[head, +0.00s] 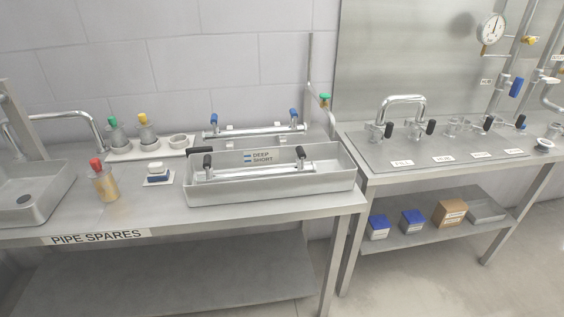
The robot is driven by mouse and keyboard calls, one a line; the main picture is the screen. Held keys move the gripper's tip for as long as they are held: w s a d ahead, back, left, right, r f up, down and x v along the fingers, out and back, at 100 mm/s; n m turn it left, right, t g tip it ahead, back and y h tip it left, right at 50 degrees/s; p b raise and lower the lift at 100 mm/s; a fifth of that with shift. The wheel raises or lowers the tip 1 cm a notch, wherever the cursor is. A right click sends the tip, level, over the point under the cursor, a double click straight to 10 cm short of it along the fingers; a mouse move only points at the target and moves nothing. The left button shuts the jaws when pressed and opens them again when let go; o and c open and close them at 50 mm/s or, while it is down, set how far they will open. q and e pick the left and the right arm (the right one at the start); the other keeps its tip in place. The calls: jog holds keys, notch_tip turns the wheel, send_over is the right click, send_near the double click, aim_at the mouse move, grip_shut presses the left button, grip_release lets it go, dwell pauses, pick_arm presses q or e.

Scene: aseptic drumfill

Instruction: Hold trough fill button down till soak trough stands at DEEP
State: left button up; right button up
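The soak trough (340,177) is a long open steel tray on the left bench. Its inner back wall carries a label with blue level marks reading DEEP and SHORT (262,157). A steel pipe piece (255,169) with two black-handled clamps lies inside it. I cannot make out a liquid surface or its level. A green-topped valve (325,97) sits on an upright pipe behind the trough's right end. I cannot pick out a trough fill button for sure. Neither of my grippers shows in the head view.
The left bench (230,212), marked PIPE SPARES, also holds a red-capped bottle (105,184), a brush block (157,173), a tray with green- and yellow-topped flasks (125,155) and a sink (40,205). A second bench (375,172) with clamped pipework stands right, across a narrow gap.

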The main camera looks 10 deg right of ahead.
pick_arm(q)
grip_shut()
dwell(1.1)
